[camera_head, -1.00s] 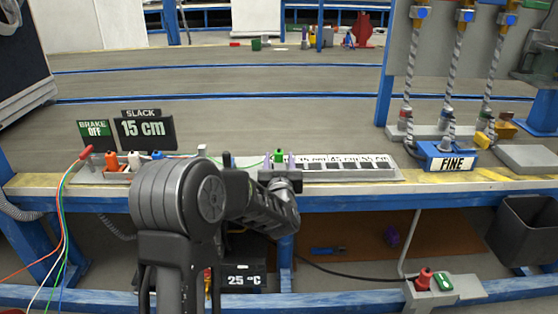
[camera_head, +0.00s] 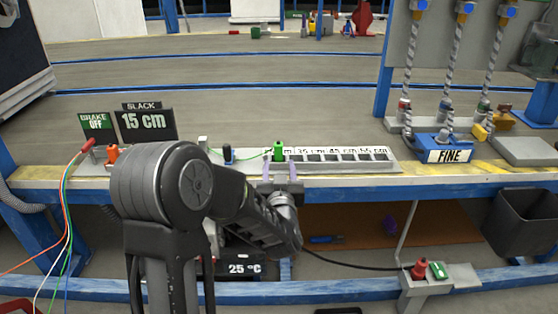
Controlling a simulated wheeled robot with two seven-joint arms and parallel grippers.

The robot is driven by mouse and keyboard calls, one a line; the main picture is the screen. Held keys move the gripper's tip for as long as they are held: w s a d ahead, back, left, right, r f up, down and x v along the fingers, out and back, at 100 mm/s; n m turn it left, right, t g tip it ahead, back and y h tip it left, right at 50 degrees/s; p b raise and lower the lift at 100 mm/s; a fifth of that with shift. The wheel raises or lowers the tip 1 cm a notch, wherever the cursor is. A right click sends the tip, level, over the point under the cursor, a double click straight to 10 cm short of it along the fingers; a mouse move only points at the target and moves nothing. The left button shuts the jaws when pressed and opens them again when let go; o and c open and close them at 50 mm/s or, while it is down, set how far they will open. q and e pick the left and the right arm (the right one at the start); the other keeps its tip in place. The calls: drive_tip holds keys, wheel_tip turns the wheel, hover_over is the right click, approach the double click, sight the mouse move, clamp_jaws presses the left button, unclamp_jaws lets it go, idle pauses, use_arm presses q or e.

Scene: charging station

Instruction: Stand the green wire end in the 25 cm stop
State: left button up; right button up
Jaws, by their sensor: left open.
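The green wire end (camera_head: 279,151) stands upright on the rail of stops (camera_head: 345,167), at the stop just left of the 35 cm one. Its own label is mostly covered, with only an "m" showing. A thin green wire runs from it to the left. My left gripper (camera_head: 279,171) is open, its two purple fingers apart just in front of and below the green end. I cannot tell whether they touch it. My left arm hides part of the bench. My right gripper is not in view.
The slack sign (camera_head: 146,122) reads 15 cm and the brake sign (camera_head: 97,123) reads OFF. An orange wire end (camera_head: 112,153) and a dark one (camera_head: 228,154) stand to the left. The blue FINE box (camera_head: 440,140) is at right. The stops from 35 cm rightward look empty.

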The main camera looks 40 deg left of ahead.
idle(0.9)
